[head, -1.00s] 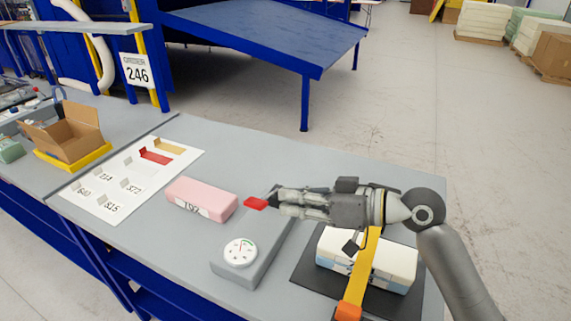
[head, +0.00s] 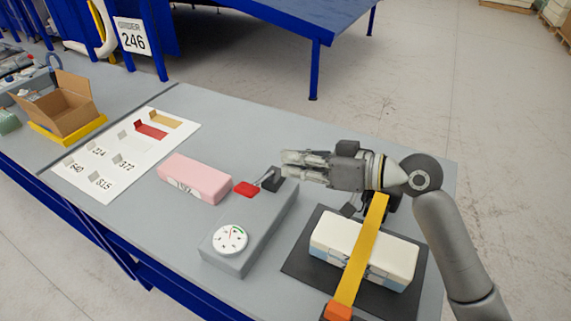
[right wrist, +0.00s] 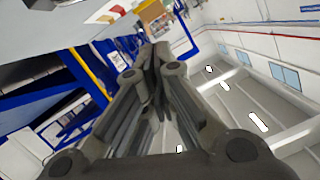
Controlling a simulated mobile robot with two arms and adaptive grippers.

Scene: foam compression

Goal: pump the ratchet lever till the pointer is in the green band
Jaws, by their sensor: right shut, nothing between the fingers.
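The grey gauge box (head: 262,234) stands on the bench with a round white dial (head: 230,239) on its near end. The dial shows a small green band near the top; the pointer is too small to read surely. The ratchet lever ends in a red paddle (head: 246,189), joined by a short metal arm to a black block at the box's far end. My right gripper (head: 287,167) is shut and empty, behind and to the right of the paddle, apart from it. Its shut fingers also show in the right wrist view (right wrist: 158,62). My left gripper is out of view.
A pink foam block (head: 195,178) lies left of the lever. A cream and blue foam block (head: 340,242) sits on a black mat (head: 303,262) under a yellow strap (head: 360,255). A white sample card (head: 110,190) and cardboard box (head: 62,110) are farther left.

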